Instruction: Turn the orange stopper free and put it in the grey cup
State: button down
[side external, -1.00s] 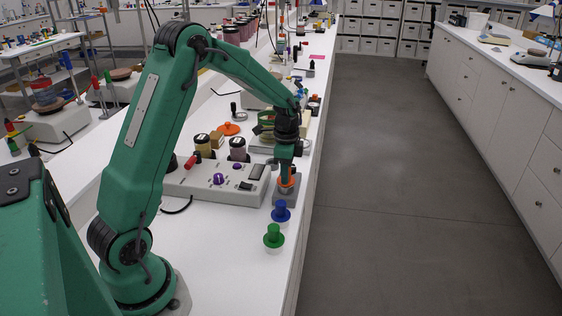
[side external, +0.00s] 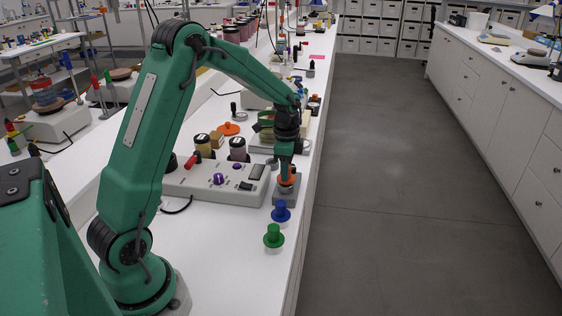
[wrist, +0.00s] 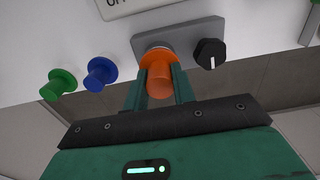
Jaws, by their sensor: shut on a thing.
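The orange stopper (wrist: 158,72) has a wide flange and a narrower round grip. It stands at a grey block (wrist: 192,32), with a pale ring showing at its base; I cannot tell whether it is still engaged there. My gripper (wrist: 158,88) is shut on the stopper's grip, one finger on each side. In the side view my gripper (side external: 287,172) points down over the stopper (side external: 289,181) and the grey block (side external: 285,198), hiding part of both. I cannot make out the grey cup with certainty.
A blue stopper (side external: 281,211) and a green stopper (side external: 273,236) stand near the bench edge. A black knob (wrist: 210,53) with a white mark sits on the grey block. A pale control box (side external: 215,183) with a purple knob is on the left.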

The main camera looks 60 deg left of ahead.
jog(key=shift+r, duration=0.65)
dwell(0.5)
jog(key=shift+r, duration=2.25)
jog(key=shift+w, duration=0.1)
jog(key=shift+w+a+r+m, duration=0.55)
jog(key=shift+w+a+m, duration=1.15)
jog(key=shift+w+a, duration=1)
jog(key=a+f, duration=0.7)
jog(key=a, duration=0.4)
jog(key=shift+w, duration=0.15)
jog(key=shift+f, duration=0.15)
jog(key=shift+f, duration=1.9)
jog(key=shift+f, duration=0.15)
